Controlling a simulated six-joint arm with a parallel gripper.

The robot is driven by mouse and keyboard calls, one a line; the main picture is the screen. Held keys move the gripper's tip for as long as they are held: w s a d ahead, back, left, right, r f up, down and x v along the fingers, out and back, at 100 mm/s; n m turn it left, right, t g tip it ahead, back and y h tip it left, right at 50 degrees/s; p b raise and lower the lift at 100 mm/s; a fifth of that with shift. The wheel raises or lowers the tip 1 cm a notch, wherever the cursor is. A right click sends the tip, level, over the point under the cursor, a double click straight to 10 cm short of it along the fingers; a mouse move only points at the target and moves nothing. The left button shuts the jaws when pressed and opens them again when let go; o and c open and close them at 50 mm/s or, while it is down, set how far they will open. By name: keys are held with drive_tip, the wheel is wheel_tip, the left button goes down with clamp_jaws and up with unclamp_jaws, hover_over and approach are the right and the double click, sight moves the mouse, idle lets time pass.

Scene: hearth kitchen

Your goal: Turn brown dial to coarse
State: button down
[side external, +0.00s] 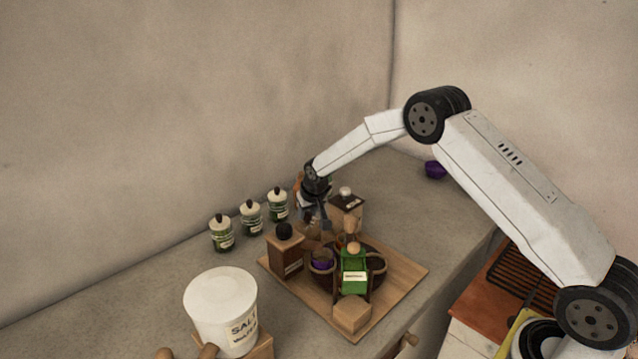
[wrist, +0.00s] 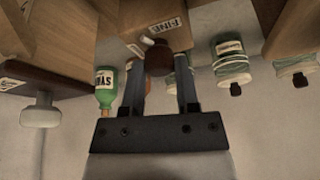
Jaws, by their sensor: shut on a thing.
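The brown dial (wrist: 158,60) is a round dark-brown knob on a wooden box (wrist: 120,22), with a small white pointer beside it. A label reading "FINE" (wrist: 168,25) appears upside down on the box face near the pointer. My gripper (wrist: 160,62) has one finger on each side of the dial and is shut on it. In the side external view my gripper (side external: 318,222) reaches down among the boxes at the back of the wooden board (side external: 395,290). The dial is hard to make out there, and I see no "coarse" label.
A box with a white knob (wrist: 40,112) stands close by in the wrist view. A box with a black knob (side external: 284,231), a green container (side external: 355,273) and a dark bowl crowd the board. Three jars (side external: 250,218) line the wall. A salt tub (side external: 220,300) stands in front.

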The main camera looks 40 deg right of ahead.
drive_tip(key=shift+s+n, duration=0.1)
drive_tip(key=shift+n, duration=0.4)
drive_tip(key=shift+f, duration=0.1)
drive_tip(key=shift+c, duration=1.8)
unclamp_jaws()
drive_tip(key=shift+r, duration=0.2)
drive_tip(key=v, duration=0.7)
drive_tip(key=shift+s+r, duration=0.2)
drive_tip(key=shift+r, duration=0.05)
